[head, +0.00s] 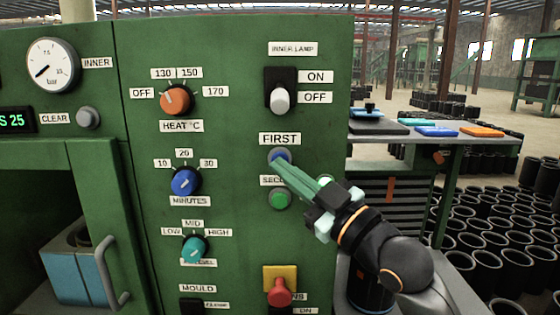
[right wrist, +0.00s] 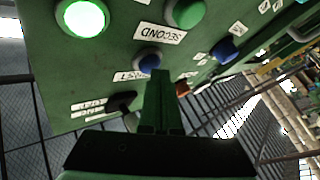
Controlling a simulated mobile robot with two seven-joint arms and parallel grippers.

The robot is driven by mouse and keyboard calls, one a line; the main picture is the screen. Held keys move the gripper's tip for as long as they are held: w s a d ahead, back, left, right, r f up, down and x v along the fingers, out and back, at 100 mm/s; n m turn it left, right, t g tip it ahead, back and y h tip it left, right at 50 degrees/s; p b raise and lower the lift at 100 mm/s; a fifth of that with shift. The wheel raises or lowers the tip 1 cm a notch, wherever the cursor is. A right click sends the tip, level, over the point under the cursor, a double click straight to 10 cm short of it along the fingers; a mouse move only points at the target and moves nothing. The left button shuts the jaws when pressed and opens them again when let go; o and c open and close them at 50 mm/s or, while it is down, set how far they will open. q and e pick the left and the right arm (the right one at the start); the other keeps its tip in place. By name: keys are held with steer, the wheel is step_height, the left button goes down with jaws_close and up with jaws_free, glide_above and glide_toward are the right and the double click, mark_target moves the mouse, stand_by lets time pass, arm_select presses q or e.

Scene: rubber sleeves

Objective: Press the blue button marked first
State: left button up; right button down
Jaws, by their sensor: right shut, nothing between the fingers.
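The blue button (head: 281,154) sits on the green panel under the label FIRST (head: 280,139). My right gripper (head: 273,166) is shut and empty. Its green fingers reach in from the lower right, and their tips overlap the lower part of the button in the head view. In the right wrist view the blue button (right wrist: 147,59) shows just beyond the tips of the fingers (right wrist: 160,74), partly hidden by them. I cannot tell whether the tips touch it. My left gripper is not in view.
A lamp switch (head: 280,98) is above, a red knob (head: 279,292) below. Orange, blue and teal dials are left. A bench (head: 450,137) stands right.

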steer(key=shift+s, duration=0.1)
stand_by(0.3)
steer(key=shift+s, duration=0.6)
steer(key=shift+s+p, duration=0.1)
steer(key=shift+p, duration=0.2)
steer(key=shift+s+p, duration=0.6)
steer(key=shift+s, duration=1.85)
